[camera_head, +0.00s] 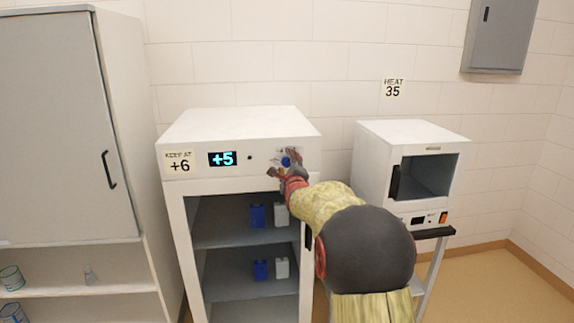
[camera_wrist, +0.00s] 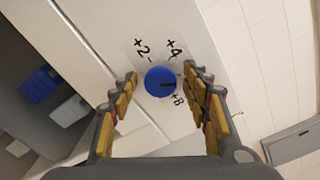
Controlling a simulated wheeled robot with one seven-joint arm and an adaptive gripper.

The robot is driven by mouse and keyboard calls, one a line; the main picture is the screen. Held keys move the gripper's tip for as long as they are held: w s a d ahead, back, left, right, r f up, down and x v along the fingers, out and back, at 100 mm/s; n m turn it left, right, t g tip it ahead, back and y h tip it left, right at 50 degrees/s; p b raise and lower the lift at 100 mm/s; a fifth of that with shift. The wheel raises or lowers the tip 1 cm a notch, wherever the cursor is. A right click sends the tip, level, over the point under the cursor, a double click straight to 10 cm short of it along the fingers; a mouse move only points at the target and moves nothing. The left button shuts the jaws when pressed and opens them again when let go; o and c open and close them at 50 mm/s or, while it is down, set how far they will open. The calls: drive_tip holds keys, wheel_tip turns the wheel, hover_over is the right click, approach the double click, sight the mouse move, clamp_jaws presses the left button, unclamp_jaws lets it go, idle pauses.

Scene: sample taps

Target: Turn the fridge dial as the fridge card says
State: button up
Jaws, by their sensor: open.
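The white fridge (camera_head: 240,120) stands in the middle of the head view. Its card (camera_head: 180,163) at the upper left reads "KEEP AT +6", and its display (camera_head: 222,159) reads +5. The blue dial (camera_wrist: 160,82) shows in the wrist view with a dark pointer mark and a scale labelled +2, +4 and +8. The mark points to the right, between +4 and +8. My gripper (camera_wrist: 167,88) is open, with one finger on each side of the dial and a gap visible to both. In the head view my gripper (camera_head: 287,165) partly hides the dial.
Blue and white containers (camera_head: 259,216) stand on the fridge shelves. A white heating unit (camera_head: 410,160) stands at the right under a card (camera_head: 393,89) reading "HEAT 35". A tall cabinet (camera_head: 60,130) stands at the left. A grey wall box (camera_head: 499,37) hangs at the upper right.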

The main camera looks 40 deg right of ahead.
drive_tip(key=shift+s, duration=0.1)
drive_tip(key=v, duration=1.2)
idle(0.4)
